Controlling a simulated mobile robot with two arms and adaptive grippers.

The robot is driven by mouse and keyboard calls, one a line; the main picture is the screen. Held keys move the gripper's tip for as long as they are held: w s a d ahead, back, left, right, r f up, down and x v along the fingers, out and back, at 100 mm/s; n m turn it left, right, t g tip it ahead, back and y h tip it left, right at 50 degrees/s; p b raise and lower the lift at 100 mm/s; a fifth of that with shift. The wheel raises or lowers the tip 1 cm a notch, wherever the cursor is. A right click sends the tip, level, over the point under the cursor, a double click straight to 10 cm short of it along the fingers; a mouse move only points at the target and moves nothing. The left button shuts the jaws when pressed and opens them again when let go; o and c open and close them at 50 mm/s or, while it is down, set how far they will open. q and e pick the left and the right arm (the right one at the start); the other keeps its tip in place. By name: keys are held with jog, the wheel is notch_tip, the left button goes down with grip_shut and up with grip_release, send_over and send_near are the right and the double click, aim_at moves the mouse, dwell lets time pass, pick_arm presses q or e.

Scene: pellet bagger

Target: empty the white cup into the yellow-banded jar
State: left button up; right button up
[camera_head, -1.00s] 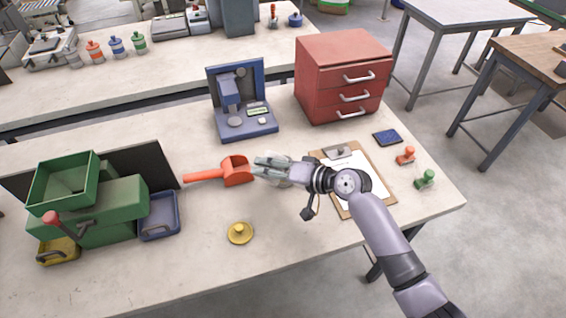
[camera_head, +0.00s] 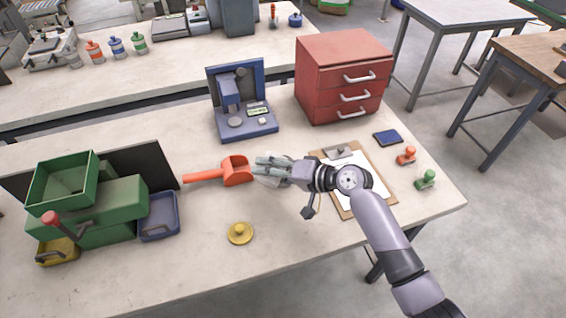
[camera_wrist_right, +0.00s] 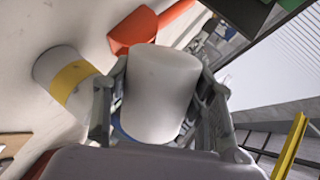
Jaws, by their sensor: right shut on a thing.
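My right gripper (camera_head: 268,168) is shut on the white cup (camera_wrist_right: 160,90), which fills the space between its fingers in the right wrist view. The cup's opening and contents are not visible. The white jar (camera_wrist_right: 50,68) with a yellow band (camera_wrist_right: 76,80) stands beside the cup in the right wrist view, apart from it in the picture. In the head view the gripper mostly hides the cup and jar, so I cannot tell their exact spacing there. A yellow round lid (camera_head: 240,234) lies on the table in front of the gripper. My left gripper is not in view.
An orange scoop (camera_head: 236,171) lies just left of the gripper. A blue device (camera_head: 240,103) and red drawer cabinet (camera_head: 343,76) stand behind. A clipboard (camera_head: 384,197) lies under my right arm. The green machine (camera_head: 110,211) is at left.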

jog(key=shift+w+d+f, duration=0.1)
jog(key=shift+w+d, duration=0.1)
jog(key=shift+a+m, duration=0.1)
jog(key=shift+m, duration=0.2)
jog(key=shift+g, duration=0.3)
jog(key=shift+w+d+r, duration=0.2)
jog(key=shift+r+m, duration=0.15)
jog(key=shift+m, duration=0.15)
jog(key=shift+w, duration=0.1)
jog(key=shift+w+d+y, duration=0.15)
jog(key=shift+y, duration=0.15)
jog(key=shift+r, duration=0.1)
